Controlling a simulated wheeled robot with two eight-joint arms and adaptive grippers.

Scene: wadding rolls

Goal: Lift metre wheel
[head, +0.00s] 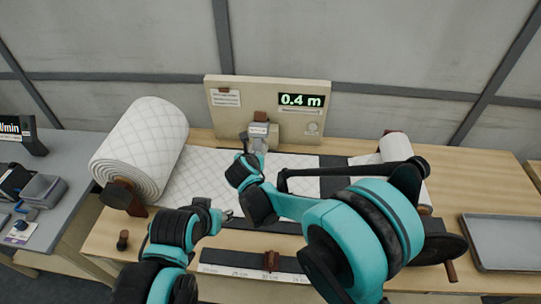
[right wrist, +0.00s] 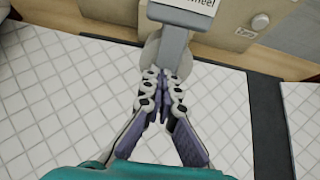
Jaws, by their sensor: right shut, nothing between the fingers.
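The metre wheel shows in the right wrist view as a grey arm (right wrist: 172,42) with a white label ending in "wheel" and a pale round disc beside it. In the head view the metre wheel (head: 259,129) stands at the front of the wooden board, over the white quilted wadding (head: 205,172). My right gripper (right wrist: 163,97) is shut and empty, its fingertips just below the wheel arm; whether they touch it I cannot tell.
The board (head: 230,118) carries a display (head: 301,100) reading 0.4 m. A large wadding roll (head: 145,150) lies at left, a smaller roll (head: 396,147) at right. A ruler strip (head: 235,271) runs along the front. A grey tray (head: 505,240) sits at far right.

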